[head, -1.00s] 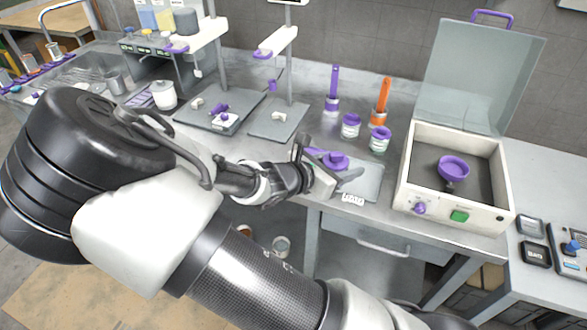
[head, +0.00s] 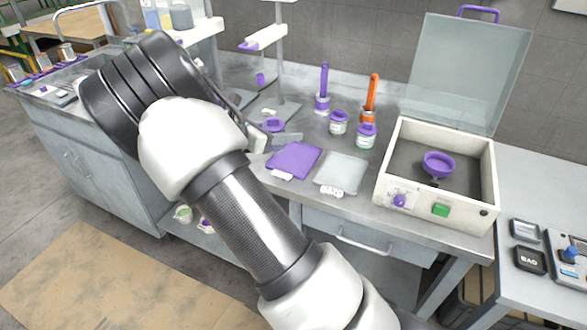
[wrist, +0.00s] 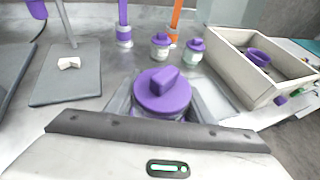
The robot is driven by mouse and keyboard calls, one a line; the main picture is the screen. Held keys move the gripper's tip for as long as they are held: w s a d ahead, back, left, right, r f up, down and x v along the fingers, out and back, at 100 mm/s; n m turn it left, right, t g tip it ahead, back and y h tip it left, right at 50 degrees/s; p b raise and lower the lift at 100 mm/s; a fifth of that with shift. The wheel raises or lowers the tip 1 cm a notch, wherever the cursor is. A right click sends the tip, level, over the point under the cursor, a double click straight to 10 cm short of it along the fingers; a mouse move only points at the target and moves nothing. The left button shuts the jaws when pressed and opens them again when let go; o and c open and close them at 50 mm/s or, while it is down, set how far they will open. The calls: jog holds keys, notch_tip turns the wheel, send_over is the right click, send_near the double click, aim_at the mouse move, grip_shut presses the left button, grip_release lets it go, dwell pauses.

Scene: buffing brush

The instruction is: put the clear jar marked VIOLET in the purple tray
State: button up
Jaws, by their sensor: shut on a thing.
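My gripper (head: 273,138) is shut on a purple-lidded jar (head: 272,124), to the left of and behind the purple tray (head: 295,160). In the wrist view the jar's round purple lid with its raised grip (wrist: 162,92) sits between my fingers. Its body is mostly hidden below the lid, and no label on it can be read. The purple tray lies flat and empty on the bench, with a small white tag at its front edge. I cannot tell from the head view how high the jar is above the bench.
A pale grey tray (head: 342,173) lies right of the purple one. Behind stand two more purple-lidded jars (head: 338,123) (head: 366,136) and purple and orange upright tools (head: 322,90) (head: 371,97). An open-lidded box (head: 440,215) stands right. A stand with a grey base (wrist: 66,75) is left.

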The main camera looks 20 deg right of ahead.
notch_tip(320, 180, up, 2)
jog(key=m+g+b, duration=0.2)
send_over(304, 155)
notch_tip(304, 155, down, 10)
jog(key=shift+r+b, duration=0.2)
jog(key=shift+b, duration=0.45)
jog(key=shift+f, duration=0.1)
jog(key=o, duration=1.3)
